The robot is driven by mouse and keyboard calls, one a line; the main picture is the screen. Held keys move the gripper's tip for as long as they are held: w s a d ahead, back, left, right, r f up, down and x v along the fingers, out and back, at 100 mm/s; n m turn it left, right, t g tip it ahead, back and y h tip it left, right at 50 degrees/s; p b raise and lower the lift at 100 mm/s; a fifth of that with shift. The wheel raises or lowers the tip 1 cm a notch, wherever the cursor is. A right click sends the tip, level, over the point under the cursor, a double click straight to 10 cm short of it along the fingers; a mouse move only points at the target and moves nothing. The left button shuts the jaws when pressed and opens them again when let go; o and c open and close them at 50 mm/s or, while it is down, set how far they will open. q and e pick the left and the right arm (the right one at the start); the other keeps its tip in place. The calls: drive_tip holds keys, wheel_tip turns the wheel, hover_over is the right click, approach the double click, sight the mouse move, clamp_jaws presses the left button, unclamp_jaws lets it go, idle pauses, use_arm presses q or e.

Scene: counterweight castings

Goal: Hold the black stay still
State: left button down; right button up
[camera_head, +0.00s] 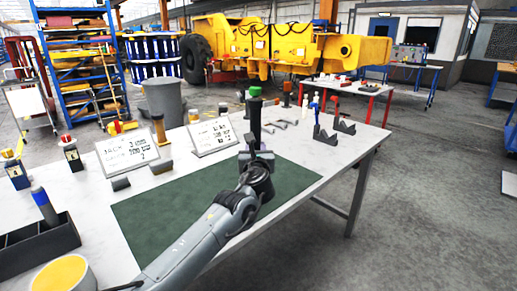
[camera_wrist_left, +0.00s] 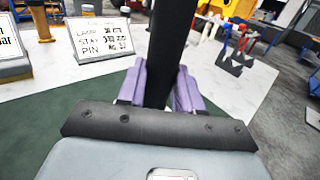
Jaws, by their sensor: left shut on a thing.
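The black stay (camera_head: 255,122) stands upright over the back part of the green mat (camera_head: 190,208), and a green cap shows at its top in the head view. My left gripper (camera_head: 257,157) is shut around its lower part. In the left wrist view the stay (camera_wrist_left: 171,45) rises as a dark bar between the two purple fingers of my left gripper (camera_wrist_left: 164,88). Its lower end is hidden by the gripper, so I cannot tell whether it touches the mat. My right gripper is in neither view.
Two white sign cards (camera_head: 127,149) stand behind the mat. Dark cradles (camera_head: 325,134) holding small tools are at the right. A black bin (camera_head: 38,248) and a yellow-topped round container (camera_head: 62,275) are at the left. The mat's right part is bare.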

use_arm(q)
drive_tip(key=shift+w+a+f+b, duration=0.65)
drive_tip(key=shift+a+f, duration=0.6)
drive_tip(key=shift+a, duration=0.3)
drive_tip(key=shift+w+a+f+b, duration=0.55)
drive_tip(key=shift+w+a+f, duration=0.15)
drive_tip(key=shift+a+f, duration=0.7)
drive_tip(key=shift+w+a+f+b, duration=0.65)
drive_tip(key=shift+a+f, duration=0.5)
drive_tip(key=shift+a, duration=0.5)
drive_tip(key=shift+f, duration=0.2)
drive_tip(key=shift+f+b, duration=0.3)
drive_tip(key=shift+f, duration=0.35)
drive_tip(key=shift+f, duration=0.2)
drive_tip(key=shift+f, duration=0.3)
idle(0.5)
